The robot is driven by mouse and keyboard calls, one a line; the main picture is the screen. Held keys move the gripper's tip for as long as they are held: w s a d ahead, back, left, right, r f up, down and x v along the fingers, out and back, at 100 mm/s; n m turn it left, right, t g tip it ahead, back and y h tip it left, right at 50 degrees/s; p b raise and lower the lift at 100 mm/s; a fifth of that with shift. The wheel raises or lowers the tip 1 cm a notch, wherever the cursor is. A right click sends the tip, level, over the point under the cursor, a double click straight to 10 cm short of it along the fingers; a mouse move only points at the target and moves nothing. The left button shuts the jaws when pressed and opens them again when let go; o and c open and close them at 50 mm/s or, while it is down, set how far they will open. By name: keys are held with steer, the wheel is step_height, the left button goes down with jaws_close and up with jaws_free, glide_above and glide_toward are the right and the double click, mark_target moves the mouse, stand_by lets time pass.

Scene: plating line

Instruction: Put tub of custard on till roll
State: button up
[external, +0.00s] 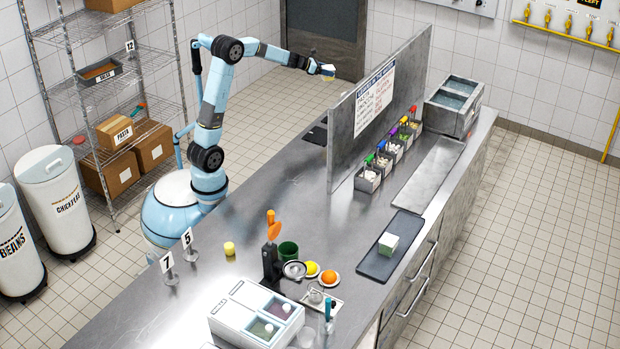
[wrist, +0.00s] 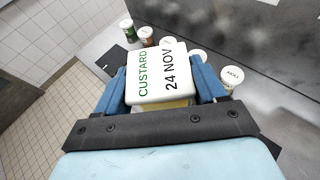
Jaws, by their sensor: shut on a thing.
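My gripper (external: 328,70) is raised at the end of my outstretched arm, near the left side of the upright partition. In the wrist view its blue fingers (wrist: 160,85) are shut on the tub of custard (wrist: 157,68), a white-lidded block marked CUSTARD and 24 NOV. The lid faces the camera, with a little yellow showing below it. A white round thing (wrist: 231,76) with lettering that looks like ROLL stands right of the tub, apart from it; it may be the till roll. The partition hides that area in the external view.
A green-labelled pot (wrist: 128,30), a brown pot (wrist: 146,36) and other white-topped things stand in a row beyond the tub. The grey partition (external: 390,95) rises from the steel counter (external: 290,190). The counter's middle left is mostly clear.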

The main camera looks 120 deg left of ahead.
steer(key=w+a+f, duration=0.2)
steer(key=a+f, duration=0.1)
steer(key=w+a+f, duration=0.2)
steer(key=a+f, duration=0.1)
steer(key=a, duration=0.1)
steer(key=w+a+f, duration=0.2)
steer(key=a, duration=0.1)
steer(key=shift+a+f, duration=0.6)
steer(key=shift+f, duration=1.55)
steer(key=o, duration=1.2)
steer(key=shift+f, duration=0.15)
steer(key=shift+c, duration=0.2)
steer(key=shift+d+r, duration=0.1)
steer(key=shift+r, duration=0.1)
steer(key=v, duration=1.1)
steer(key=shift+s+d+r, duration=0.2)
steer(key=shift+s+d, duration=0.05)
